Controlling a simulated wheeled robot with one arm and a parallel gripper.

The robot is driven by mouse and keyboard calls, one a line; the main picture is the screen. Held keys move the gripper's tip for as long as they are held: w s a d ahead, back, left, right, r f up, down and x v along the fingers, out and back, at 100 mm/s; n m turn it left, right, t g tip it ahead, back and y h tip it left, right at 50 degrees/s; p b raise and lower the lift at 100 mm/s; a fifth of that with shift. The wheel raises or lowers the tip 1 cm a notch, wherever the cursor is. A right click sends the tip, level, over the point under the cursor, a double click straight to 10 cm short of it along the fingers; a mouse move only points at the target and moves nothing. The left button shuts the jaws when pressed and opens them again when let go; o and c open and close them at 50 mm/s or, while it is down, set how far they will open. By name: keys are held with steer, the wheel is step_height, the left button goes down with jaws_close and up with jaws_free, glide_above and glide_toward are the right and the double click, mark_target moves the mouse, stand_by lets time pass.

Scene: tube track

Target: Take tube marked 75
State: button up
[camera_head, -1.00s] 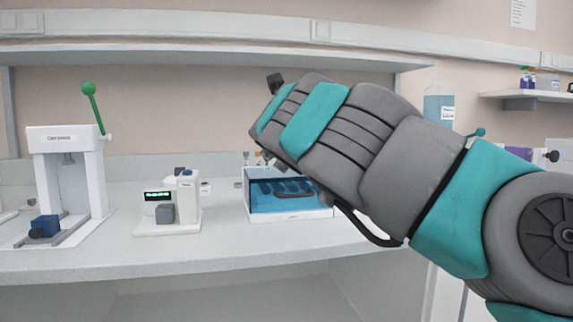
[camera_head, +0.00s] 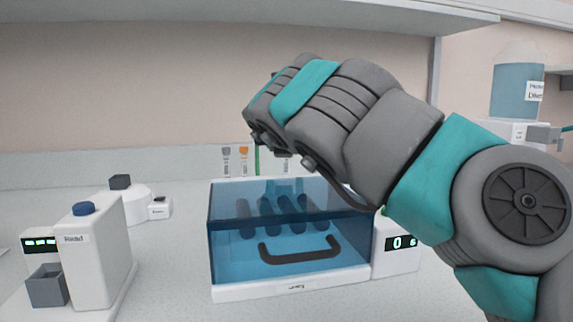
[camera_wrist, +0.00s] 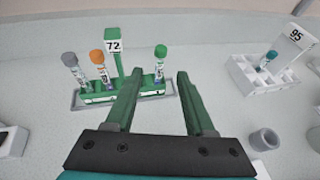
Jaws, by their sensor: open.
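In the wrist view a green rack (camera_wrist: 97,98) with a "72" sign (camera_wrist: 114,45) holds a grey-capped tube (camera_wrist: 74,70), an orange-capped tube (camera_wrist: 101,68) and a green-capped tube (camera_wrist: 160,62). The tube labels are too small to read, so I cannot tell which is marked 75. My gripper (camera_wrist: 158,76) is open and empty, its fingers pointing toward the rack's right part, with the green-capped tube beyond the gap. In the head view the grey-capped tube (camera_head: 226,160) and orange-capped tube (camera_head: 243,160) show behind a blue-lidded box; my arm hides the gripper.
The blue-lidded box (camera_head: 290,272) with a dark handle stands in front of the tubes. A white reader (camera_head: 95,250) is at left. In the wrist view a white compartment box (camera_wrist: 250,80) with a "95" sign holds a teal-capped tube (camera_wrist: 267,60); a grey cup (camera_wrist: 264,140) is nearby.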

mark_target(286, 169)
steer(key=shift+p+x, duration=0.3)
steer(key=shift+x, duration=3.2)
steer(key=shift+f, duration=0.2)
steer(key=shift+s, duration=0.1)
steer(key=shift+c, duration=0.3)
jaws_close()
